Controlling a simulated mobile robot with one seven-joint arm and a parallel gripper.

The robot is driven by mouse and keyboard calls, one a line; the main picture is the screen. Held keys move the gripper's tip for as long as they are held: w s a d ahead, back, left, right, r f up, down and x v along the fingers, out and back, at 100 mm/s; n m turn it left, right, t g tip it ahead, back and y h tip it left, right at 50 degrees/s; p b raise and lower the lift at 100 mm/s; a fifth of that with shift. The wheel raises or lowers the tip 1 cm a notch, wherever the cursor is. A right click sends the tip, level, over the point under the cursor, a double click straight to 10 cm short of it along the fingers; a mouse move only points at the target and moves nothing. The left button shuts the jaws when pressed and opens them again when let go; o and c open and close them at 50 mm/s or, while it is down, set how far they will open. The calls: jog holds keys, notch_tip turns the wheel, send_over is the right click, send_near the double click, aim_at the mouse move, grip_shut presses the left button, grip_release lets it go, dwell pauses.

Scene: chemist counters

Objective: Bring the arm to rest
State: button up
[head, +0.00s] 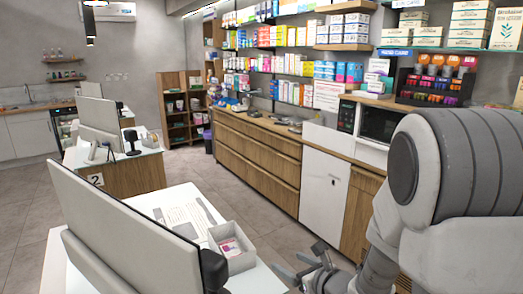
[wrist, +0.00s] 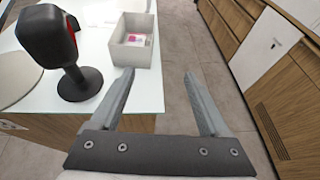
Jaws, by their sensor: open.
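My gripper (wrist: 158,75) is open and empty in the wrist view, its two fingers spread apart over the floor just beside the white counter's edge. In the head view my gripper (head: 300,272) shows at the bottom, right of the near counter (head: 262,280). My arm fills the right side of the head view and hides part of the back counter. A grey open box (head: 232,262) with a pink and white packet in it stands on the near counter. The box also shows ahead of the left finger in the wrist view (wrist: 132,52).
A monitor (head: 130,225) and a black scanner on a stand (wrist: 75,80) stand on the near counter. Wooden drawers (head: 255,155) and a white cabinet (head: 322,182) line the right. Tiled floor (head: 225,190) lies free between the counters. Stocked shelves cover the back wall.

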jog(key=s+a+r+n+g+y, duration=0.2)
jog(key=s+a+r+n+g, duration=0.25)
jog(key=s+n, duration=0.4)
jog(key=s+a+r+n+g+y, duration=0.2)
jog(key=s+a+r+n+g, duration=0.15)
jog(key=s+r+n, duration=0.45)
jog(key=s+d+n+t+h, duration=0.1)
jog(key=s+d+n+h, duration=0.3)
jog(key=d+n, duration=0.3)
jog(key=s+d+r+n+h, duration=0.1)
jog(key=s+d+n+h, duration=0.3)
jog(key=d+n+h, duration=0.2)
jog(key=shift+d+n+t, duration=0.35)
jog(key=shift+d+t, duration=0.05)
jog(key=shift+d, duration=0.45)
